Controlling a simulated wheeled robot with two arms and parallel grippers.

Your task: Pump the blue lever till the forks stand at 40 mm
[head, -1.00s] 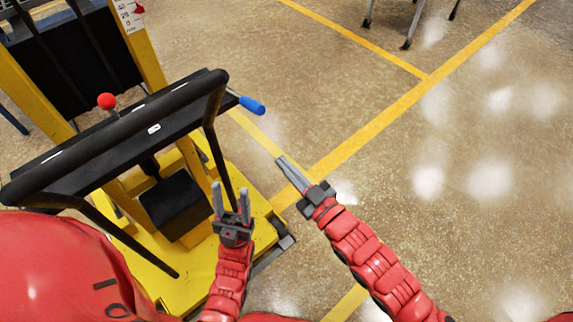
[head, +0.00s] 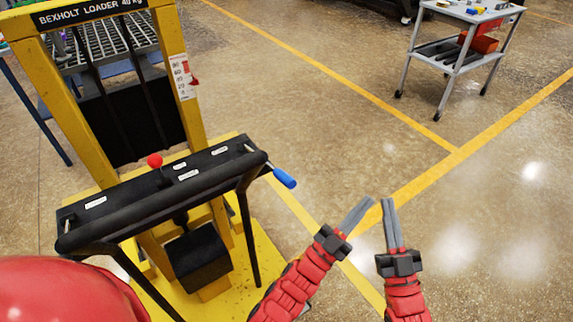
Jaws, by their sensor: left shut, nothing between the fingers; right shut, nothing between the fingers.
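The blue lever (head: 284,178) sticks out from the right end of the loader's black handle panel, pointing right and slightly down. The yellow loader's forks cannot be made out clearly. Its white height scale (head: 180,76) is on the right mast post, with a red pointer (head: 194,82) at its right edge; the figures are too small to read surely. My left gripper (head: 368,203) is shut and empty, right of and below the lever in the picture, apart from it. My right gripper (head: 388,203) is shut and empty just right of the left one.
A red knob (head: 154,160) stands on the black panel (head: 170,185), behind the curved push bar. A grey cart (head: 462,62) with items on it stands at the back right. The floor right of the loader is clear, with yellow lines.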

